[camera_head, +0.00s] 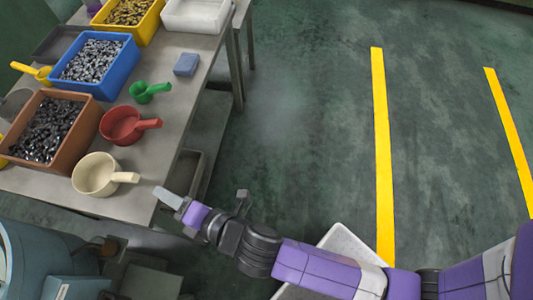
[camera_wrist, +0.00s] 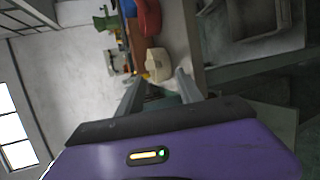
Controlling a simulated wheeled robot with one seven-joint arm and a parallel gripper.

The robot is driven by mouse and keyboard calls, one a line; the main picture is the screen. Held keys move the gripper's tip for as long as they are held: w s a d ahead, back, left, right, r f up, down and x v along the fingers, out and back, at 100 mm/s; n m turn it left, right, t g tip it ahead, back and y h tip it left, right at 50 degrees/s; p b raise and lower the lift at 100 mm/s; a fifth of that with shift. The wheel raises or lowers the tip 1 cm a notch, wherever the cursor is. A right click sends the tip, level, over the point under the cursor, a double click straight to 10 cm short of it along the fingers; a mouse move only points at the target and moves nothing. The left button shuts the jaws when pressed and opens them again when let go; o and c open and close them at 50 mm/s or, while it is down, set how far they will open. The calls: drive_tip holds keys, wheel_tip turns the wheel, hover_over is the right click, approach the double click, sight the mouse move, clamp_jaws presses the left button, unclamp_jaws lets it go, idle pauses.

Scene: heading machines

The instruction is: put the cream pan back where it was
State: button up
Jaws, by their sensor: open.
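The cream pan (camera_head: 95,174) sits upright on the near end of the grey table, its short handle pointing right toward the table's edge. My gripper (camera_head: 172,197) is to the right of the pan and its handle, near the table's edge; it is open and nothing shows between its fingers. In the wrist view the cream pan (camera_wrist: 158,65) lies ahead, beyond the fingertips of my open gripper (camera_wrist: 160,90). From these views I cannot tell the exact gap between the fingers and the handle.
A red pan (camera_head: 122,125), green scoop (camera_head: 148,92) and blue block (camera_head: 186,64) stand farther along the table (camera_head: 160,150). A brown bin (camera_head: 93,123) of dark parts is behind the cream pan. A blue bin (camera_head: 131,56) is farther back. Blue machinery (camera_head: 35,260) stands at lower left.

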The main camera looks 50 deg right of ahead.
drive_tip(key=s+d+m+h, duration=0.1)
drive_tip(key=s+d+m, duration=1.1)
drive_tip(key=s, duration=0.4)
drive_tip(key=s+d+r+m+h, duration=0.2)
drive_tip(key=s+d+r+m, duration=0.5)
drive_tip(key=s+r+m, duration=0.2)
drive_tip(key=shift+s+d+r+m+t+h, duration=0.4)
drive_tip(key=shift+s+m, duration=0.2)
drive_tip(key=shift+m, duration=0.1)
